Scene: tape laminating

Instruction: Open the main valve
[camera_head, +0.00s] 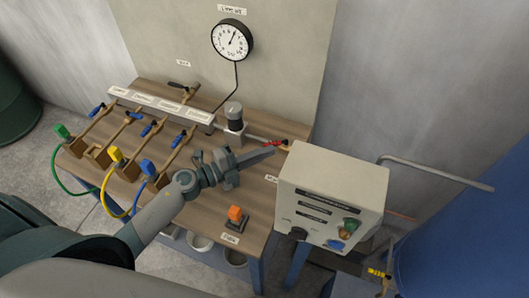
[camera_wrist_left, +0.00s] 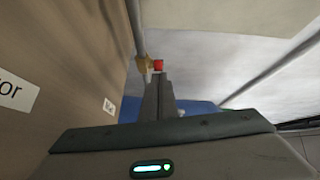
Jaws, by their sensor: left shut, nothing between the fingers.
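The main valve shows as a red handle (camera_head: 273,142) on the grey pipe behind the table's right part. In the left wrist view the red handle (camera_wrist_left: 158,65) sits beside a brass valve body (camera_wrist_left: 144,64) on the pipe. My left gripper (camera_head: 273,151) is shut and empty, its fingers pointing right. Its fingertips (camera_wrist_left: 158,76) appear very near or against the red handle; I cannot tell if they touch. The fingers hide part of the handle in the wrist view. My right gripper is not in view.
A grey control box (camera_head: 330,190) stands just right of the fingertips. A round gauge (camera_head: 232,40) hangs on the back panel. Several blue-handled valves (camera_head: 154,128) line the left. A blue drum (camera_head: 460,230) stands right.

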